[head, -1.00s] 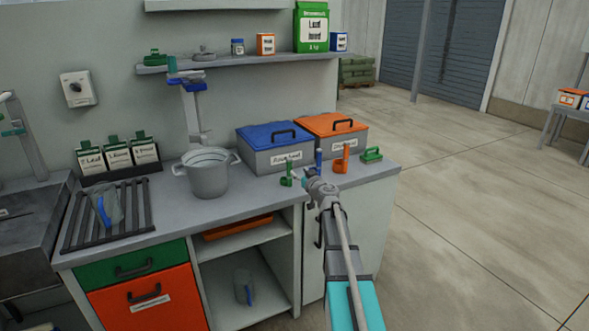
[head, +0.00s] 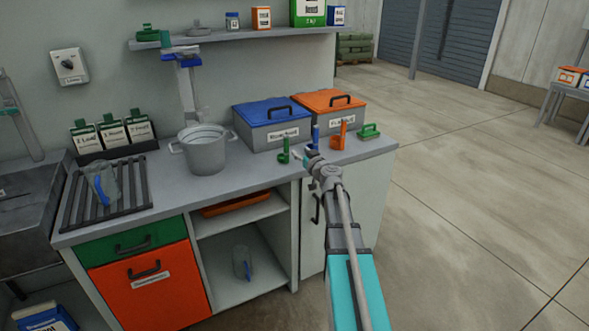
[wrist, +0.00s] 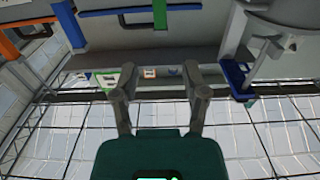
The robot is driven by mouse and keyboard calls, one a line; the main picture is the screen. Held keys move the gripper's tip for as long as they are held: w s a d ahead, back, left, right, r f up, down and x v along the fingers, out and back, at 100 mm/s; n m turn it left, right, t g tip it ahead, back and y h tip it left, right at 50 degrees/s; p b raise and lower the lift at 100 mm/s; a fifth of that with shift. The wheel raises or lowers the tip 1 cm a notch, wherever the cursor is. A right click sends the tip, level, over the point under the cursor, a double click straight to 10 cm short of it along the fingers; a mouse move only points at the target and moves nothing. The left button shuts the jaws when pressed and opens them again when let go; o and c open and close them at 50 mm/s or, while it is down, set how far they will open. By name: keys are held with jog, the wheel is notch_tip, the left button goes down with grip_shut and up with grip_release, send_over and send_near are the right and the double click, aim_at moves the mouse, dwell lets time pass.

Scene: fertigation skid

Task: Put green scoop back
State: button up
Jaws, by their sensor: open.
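The green scoop (head: 284,150) stands with its handle upright on the counter, in front of the blue-lidded bin. In the wrist view its green handle (wrist: 160,16) shows at the top, beyond the fingertips and between them sideways. My gripper (head: 308,156) is close to the right of the green scoop in the head view, near the blue scoop (head: 316,137). In the wrist view my gripper (wrist: 159,82) is open and empty, its two fingers wide apart. The fingertips are hard to make out in the head view.
An orange scoop (head: 339,136) and a green-handled item (head: 369,131) stand to the right. Behind are a blue-lidded bin (head: 270,133) and an orange-lidded bin (head: 336,103). A grey pot (head: 205,157) stands left. Counter is bare between pot and green scoop.

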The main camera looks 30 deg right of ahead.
jog(key=shift+a, duration=0.1)
jog(key=s+a+f+n+g+y, duration=0.1)
jog(key=s+a+f+g+y, duration=0.15)
jog(key=a, duration=0.55)
jog(key=s+a+f+n+g+y, duration=0.1)
jog(key=s+a+f+g, duration=0.25)
jog(key=a, duration=0.45)
jog(key=s+a+f+n+g+y, duration=0.2)
jog(key=s+a+f+g, duration=0.15)
jog(key=a, duration=0.35)
jog(key=s+a+f+m+g+h, duration=0.2)
jog(key=s+f+g+h, duration=0.1)
jog(key=s, duration=0.7)
jog(key=s+a+f+m+g+h, duration=0.2)
jog(key=s+f+g, duration=0.3)
jog(key=s, duration=0.4)
jog(key=shift+s+a+f+h, duration=0.35)
jog(key=shift+a+f+h, duration=0.15)
jog(key=shift+f+h, duration=0.05)
jog(key=shift+d+g, duration=0.1)
jog(key=shift+g, duration=0.15)
